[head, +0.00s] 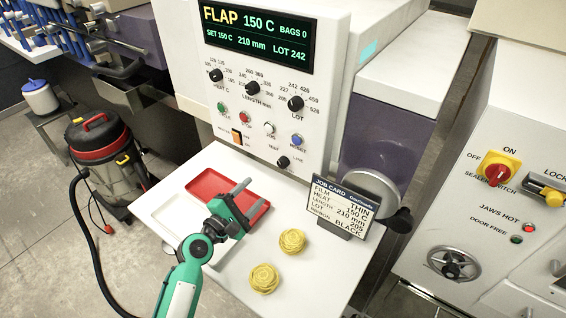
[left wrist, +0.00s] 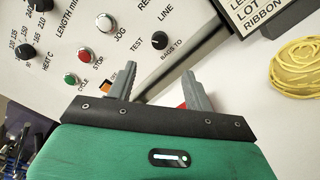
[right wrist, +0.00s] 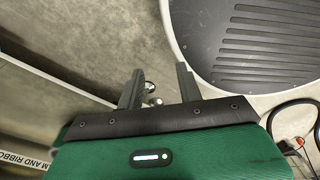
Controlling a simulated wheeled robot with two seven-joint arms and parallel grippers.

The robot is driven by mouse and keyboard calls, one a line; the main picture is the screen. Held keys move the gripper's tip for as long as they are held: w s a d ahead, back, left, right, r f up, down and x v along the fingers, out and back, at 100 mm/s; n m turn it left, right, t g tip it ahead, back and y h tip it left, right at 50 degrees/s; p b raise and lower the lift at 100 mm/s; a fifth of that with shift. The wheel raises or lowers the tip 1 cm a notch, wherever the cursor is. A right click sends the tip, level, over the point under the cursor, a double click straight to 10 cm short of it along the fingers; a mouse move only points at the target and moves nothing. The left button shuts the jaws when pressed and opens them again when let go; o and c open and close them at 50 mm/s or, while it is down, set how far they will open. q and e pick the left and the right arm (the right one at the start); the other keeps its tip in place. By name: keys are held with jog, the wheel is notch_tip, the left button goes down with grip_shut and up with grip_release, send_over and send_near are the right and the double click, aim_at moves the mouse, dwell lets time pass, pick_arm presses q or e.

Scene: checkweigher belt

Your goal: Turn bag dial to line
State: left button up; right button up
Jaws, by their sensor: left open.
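The bag dial (head: 283,162) is a small black knob low on the white panel, between the TEST and LINE labels. It also shows in the left wrist view (left wrist: 160,41), above the "BAGS TO" print. I cannot tell which label its pointer faces. My left gripper (head: 258,192) is open and empty over the red tray, below and left of the dial and apart from it. In the left wrist view its fingers (left wrist: 160,73) stand apart, with the dial beyond them. My right gripper (right wrist: 160,70) is open and empty, away from the panel, above the floor.
The red tray (head: 203,184) and two yellow bundles (head: 264,279) lie on the white shelf. A job card (head: 344,207) stands to the right of the dial.

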aim_at(281, 165)
pick_arm(q)
jog(key=p+x, duration=0.2)
jog(key=x, duration=0.8)
jog(key=shift+w+d+r, duration=0.1)
jog(key=shift+w+d, duration=0.1)
jog(key=shift+w, duration=0.05)
jog(key=shift+x, duration=0.85)
pick_arm(e)
jog(key=shift+s+a+r, duration=0.3)
jog(key=shift+s+r, duration=0.1)
jog(key=shift+r, duration=0.2)
jog(key=shift+s+a+r, duration=0.3)
jog(key=shift+s+r, duration=0.05)
jog(key=shift+r, duration=0.2)
pick_arm(q)
jog(key=c, duration=0.9)
jog(key=shift+c, duration=0.4)
pick_arm(e)
jog(key=shift+s+a, duration=0.15)
jog(key=shift+a, duration=0.15)
